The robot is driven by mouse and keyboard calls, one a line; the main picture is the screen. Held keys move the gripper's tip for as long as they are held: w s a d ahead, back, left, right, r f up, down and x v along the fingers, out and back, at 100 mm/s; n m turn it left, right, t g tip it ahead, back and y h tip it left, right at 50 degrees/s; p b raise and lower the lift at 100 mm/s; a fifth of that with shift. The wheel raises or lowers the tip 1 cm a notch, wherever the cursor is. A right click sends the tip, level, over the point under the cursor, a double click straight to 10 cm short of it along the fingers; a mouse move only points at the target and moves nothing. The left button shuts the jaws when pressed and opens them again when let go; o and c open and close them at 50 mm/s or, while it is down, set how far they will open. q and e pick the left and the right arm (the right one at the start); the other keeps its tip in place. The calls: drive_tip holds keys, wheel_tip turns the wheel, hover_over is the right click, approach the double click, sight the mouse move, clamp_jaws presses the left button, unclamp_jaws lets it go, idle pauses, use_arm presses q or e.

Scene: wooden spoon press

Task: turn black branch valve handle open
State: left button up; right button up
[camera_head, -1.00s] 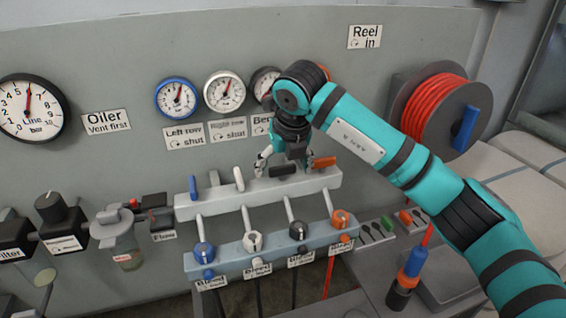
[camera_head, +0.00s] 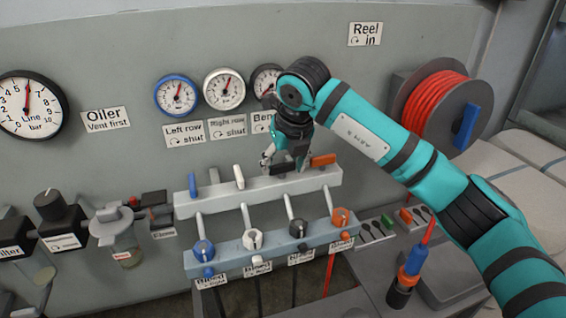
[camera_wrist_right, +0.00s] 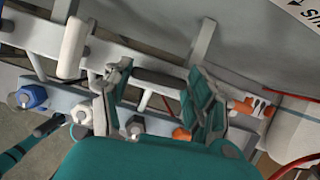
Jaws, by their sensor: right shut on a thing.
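The black branch valve handle (camera_head: 281,168) is on the pale manifold bar, third from the left, and lies along the bar, crosswise to its branch pipe. My right gripper (camera_head: 285,157) is above it with its fingers down around it. In the right wrist view the black handle (camera_wrist_right: 160,78) lies lengthwise between the two fingers of my right gripper (camera_wrist_right: 160,92), which is shut on it. The finger contact is partly hidden in the head view.
The orange handle (camera_head: 323,160) lies close to the right of my fingers. Gauges (camera_head: 224,88) and labels are on the panel behind. A red hose reel (camera_head: 437,108) stands at right.

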drive_tip(key=n+y, duration=0.1)
drive_tip(key=n, duration=0.2)
drive_tip(key=shift+d+b, duration=0.1)
drive_tip(key=shift+b, duration=0.3)
drive_tip(key=n, duration=0.1)
drive_tip(key=n+g+y, duration=0.1)
drive_tip(key=n, duration=0.1)
drive_tip(key=shift+w+r+n, duration=0.1)
drive_tip(key=shift+r+n, duration=0.05)
drive_tip(key=shift+n, duration=0.15)
drive_tip(key=n+g+p, duration=0.1)
drive_tip(key=n, duration=0.1)
drive_tip(key=n+g+y+p, duration=0.1)
drive_tip(key=n, duration=0.2)
drive_tip(key=shift+w+p, duration=0.1)
drive_tip(key=shift+p, duration=0.3)
drive_tip(key=shift+w+n+g+p, duration=0.1)
drive_tip(key=shift+n+g+p, duration=0.55)
drive_tip(key=shift+n, duration=0.75)
drive_tip(key=shift+n+g+p, duration=0.55)
drive_tip(key=shift+n+p, duration=0.1)
drive_tip(key=shift+n, duration=0.75)
drive_tip(key=o, duration=1.2)
drive_tip(key=v, duration=1.2)
